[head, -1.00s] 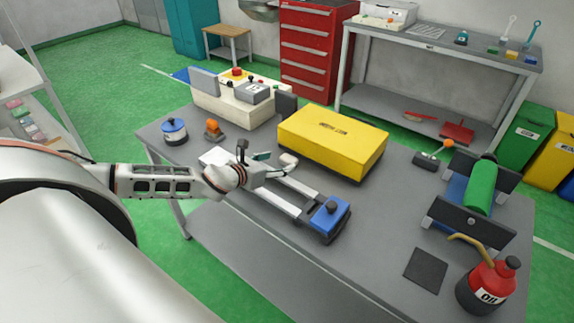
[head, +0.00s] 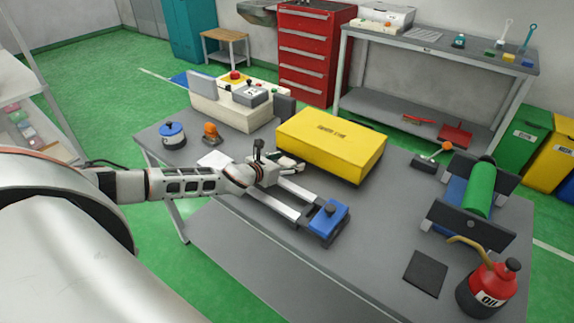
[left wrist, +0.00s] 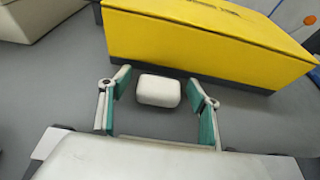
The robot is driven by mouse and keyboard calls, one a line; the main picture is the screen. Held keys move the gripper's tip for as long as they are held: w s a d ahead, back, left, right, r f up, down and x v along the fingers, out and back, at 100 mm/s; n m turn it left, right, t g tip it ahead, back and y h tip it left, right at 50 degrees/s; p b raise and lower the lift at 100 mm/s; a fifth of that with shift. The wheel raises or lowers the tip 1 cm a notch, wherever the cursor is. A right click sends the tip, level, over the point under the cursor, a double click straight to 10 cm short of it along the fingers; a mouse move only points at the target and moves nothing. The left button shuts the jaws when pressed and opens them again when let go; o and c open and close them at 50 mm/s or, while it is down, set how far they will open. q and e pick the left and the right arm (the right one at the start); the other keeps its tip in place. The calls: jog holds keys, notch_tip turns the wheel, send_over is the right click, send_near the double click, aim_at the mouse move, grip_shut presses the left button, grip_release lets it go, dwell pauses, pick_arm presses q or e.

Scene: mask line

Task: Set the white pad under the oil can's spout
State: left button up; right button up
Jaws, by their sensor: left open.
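The white pad shows in the left wrist view as a small rounded white block (left wrist: 158,91) on the grey table, beside the yellow box. My left gripper (head: 285,163) is open, its two teal-lined fingers on either side of the pad in the left wrist view. In the head view the fingers partly hide the pad. The red and black oil can (head: 487,288) stands at the table's front right, its brass spout (head: 465,241) pointing left over the table, near a dark square mat (head: 426,273). My right gripper is not in view.
The yellow box (head: 331,143) stands just behind the left gripper. White rails with a blue block (head: 328,219) lie in front of it. A green roller in a dark stand (head: 480,190) is behind the oil can. The table between rails and mat is clear.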

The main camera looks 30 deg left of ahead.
pick_arm(q)
jog(key=c, duration=1.1)
jog(key=shift+r, duration=0.1)
